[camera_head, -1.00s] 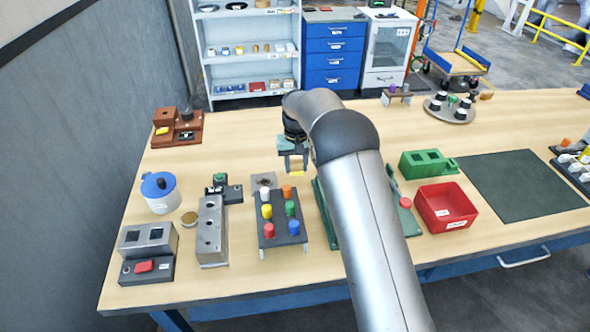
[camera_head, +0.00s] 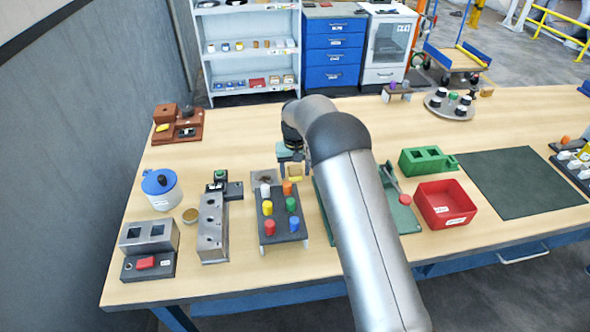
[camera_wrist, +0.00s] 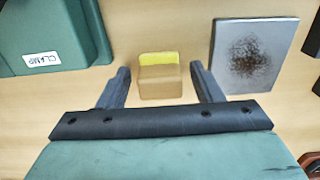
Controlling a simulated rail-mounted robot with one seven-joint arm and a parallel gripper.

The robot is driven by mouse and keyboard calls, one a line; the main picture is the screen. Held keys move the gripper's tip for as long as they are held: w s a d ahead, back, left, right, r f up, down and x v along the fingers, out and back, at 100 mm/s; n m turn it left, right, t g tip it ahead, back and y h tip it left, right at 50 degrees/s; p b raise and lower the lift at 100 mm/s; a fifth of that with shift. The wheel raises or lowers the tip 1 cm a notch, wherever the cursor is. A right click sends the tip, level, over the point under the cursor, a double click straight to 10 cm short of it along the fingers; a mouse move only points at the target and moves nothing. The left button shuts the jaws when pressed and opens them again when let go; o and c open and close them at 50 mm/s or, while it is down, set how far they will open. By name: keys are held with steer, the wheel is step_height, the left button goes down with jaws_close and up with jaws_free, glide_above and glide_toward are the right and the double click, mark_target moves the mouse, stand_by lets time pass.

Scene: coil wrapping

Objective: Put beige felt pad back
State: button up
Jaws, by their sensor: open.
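A small beige block with a yellow strip along one edge (camera_wrist: 158,76), which looks like the felt pad, shows between and just beyond my fingers in the wrist view. In the head view it is a small tan patch (camera_head: 295,174) just below my gripper (camera_head: 293,160), behind the dark peg rack. My gripper, also in the wrist view (camera_wrist: 160,72), is open, with a gap on each side of the block. I cannot tell how far the fingertips are above the table.
A grey plate with a dark smudge (camera_wrist: 252,52) lies beside the block. A green piece labelled CLAMP (camera_wrist: 50,30) is on the other side. The dark rack with several coloured pegs (camera_head: 280,222) stands in front. A red bin (camera_head: 445,203) and dark mat (camera_head: 515,183) lie to the right.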

mark_target(295, 167)
step_height(295, 167, up, 12)
steer(key=b, duration=0.2)
steer(key=shift+r, duration=0.25)
steer(key=s+d+r+m, duration=0.1)
steer(key=s+d+r, duration=0.3)
steer(key=s+d, duration=0.4)
steer(key=s+d+r+m, duration=0.1)
steer(key=s+d+r, duration=0.35)
steer(key=s, duration=0.65)
steer(key=s+d+f, duration=0.2)
steer(key=s, duration=0.5)
steer(key=s+d+f, duration=0.2)
steer(key=s, duration=0.5)
steer(key=s+d+f, duration=0.2)
steer(key=s, duration=0.6)
steer(key=shift+d+f+m+t, duration=0.25)
steer(key=shift+d+m+t, duration=0.05)
steer(key=shift+t, duration=0.1)
